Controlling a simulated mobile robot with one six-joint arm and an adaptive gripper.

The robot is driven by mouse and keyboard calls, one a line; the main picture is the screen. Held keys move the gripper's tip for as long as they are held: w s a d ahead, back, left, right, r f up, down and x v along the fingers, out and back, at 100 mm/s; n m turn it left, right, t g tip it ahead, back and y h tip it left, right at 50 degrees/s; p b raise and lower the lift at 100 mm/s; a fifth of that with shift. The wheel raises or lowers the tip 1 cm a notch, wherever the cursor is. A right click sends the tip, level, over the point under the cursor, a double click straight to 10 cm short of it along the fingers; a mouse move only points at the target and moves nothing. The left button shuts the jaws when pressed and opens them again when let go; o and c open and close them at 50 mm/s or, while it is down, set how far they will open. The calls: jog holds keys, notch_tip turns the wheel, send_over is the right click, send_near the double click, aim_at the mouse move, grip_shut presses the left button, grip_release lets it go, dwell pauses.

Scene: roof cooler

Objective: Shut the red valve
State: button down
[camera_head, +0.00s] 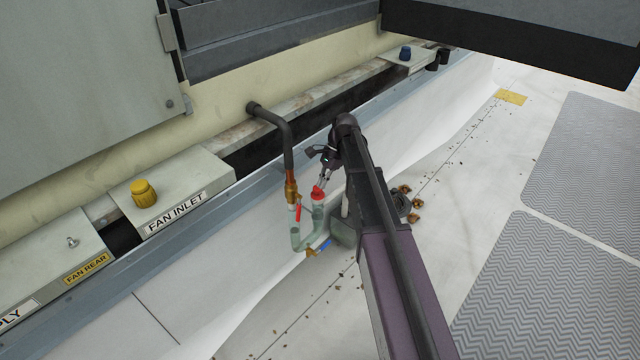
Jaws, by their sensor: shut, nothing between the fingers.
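A small red lever (298,213) sits on the pipe just below a brass fitting (291,190); it looks roughly in line with the upright pipe. A red cap-like piece (318,193) tops the right leg of the pale green U-shaped pipe (296,240). I cannot tell for sure which red part is the valve's handle. My gripper (322,182) is shut and empty, pointing down just above the red cap-like piece, to the right of the red lever. Whether its fingertips touch the cap is too small to tell. My arm hides what lies behind it.
A blue lever (325,244) sits low on the pipe. A dark bent pipe (270,115) comes from the wall above. A yellow knob (143,192) stands on the fan inlet box, a blue knob (405,52) farther back. Brown debris (416,205) lies right of my arm.

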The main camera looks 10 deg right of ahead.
jog(key=shift+p+v, duration=0.7)
jog(key=shift+v, duration=0.3)
jog(key=shift+s+r, duration=0.1)
jog(key=c, duration=0.6)
grip_release()
jog(key=shift+s, duration=0.3)
jog(key=shift+c, duration=0.2)
jog(key=s+d+n+t+h+p, duration=0.1)
jog(key=s+d+n+h, duration=0.1)
jog(key=s+n, duration=0.4)
jog(key=s+d+n+t+h, duration=0.1)
jog(key=s+n, duration=0.5)
jog(key=s, duration=0.9)
jog(key=shift+d+f+t+h+p, duration=0.3)
jog(key=shift+d+t+h+p, duration=0.1)
jog(key=shift+t+h, duration=0.4)
jog(key=shift+s+d, duration=0.1)
jog(key=shift+s, duration=0.05)
